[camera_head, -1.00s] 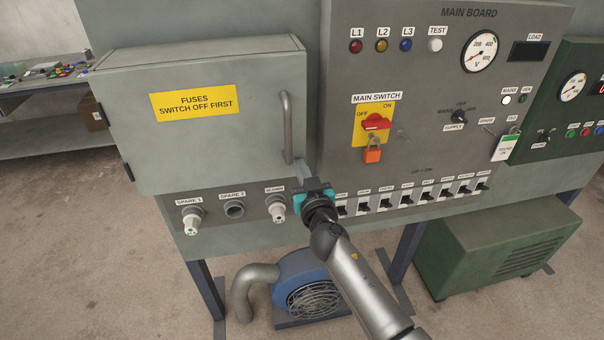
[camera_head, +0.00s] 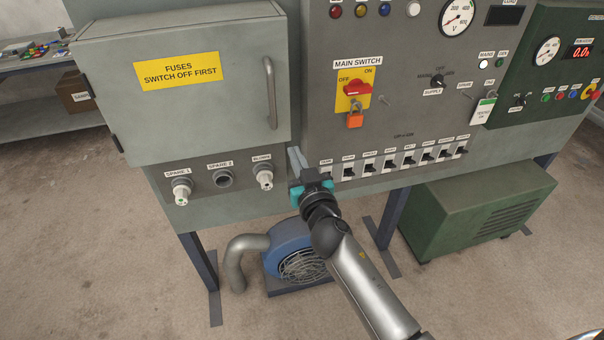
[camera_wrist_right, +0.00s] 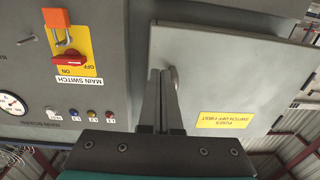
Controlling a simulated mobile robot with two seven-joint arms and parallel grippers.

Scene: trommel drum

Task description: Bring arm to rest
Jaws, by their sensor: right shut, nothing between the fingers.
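My right gripper (camera_head: 298,160) is in front of the board, just right of the fuse box's lower right corner and left of the row of small switches. Its fingers are together with nothing between them; in the right wrist view the shut fingers (camera_wrist_right: 161,100) point towards the fuse box handle (camera_wrist_right: 173,78). I cannot tell whether the fingertips touch the panel. The fuse box (camera_head: 185,110) door is shut. The main switch (camera_head: 357,89) is red on a yellow plate, with an orange padlock (camera_head: 355,119) under it. My left gripper is out of view.
Several small switches (camera_head: 391,166) line the board's lower edge. Sockets (camera_head: 223,179) sit below the fuse box. A blue blower (camera_head: 292,256) with a grey pipe and a green cabinet (camera_head: 478,208) stand on the floor below. Open floor (camera_head: 110,250) lies at the left.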

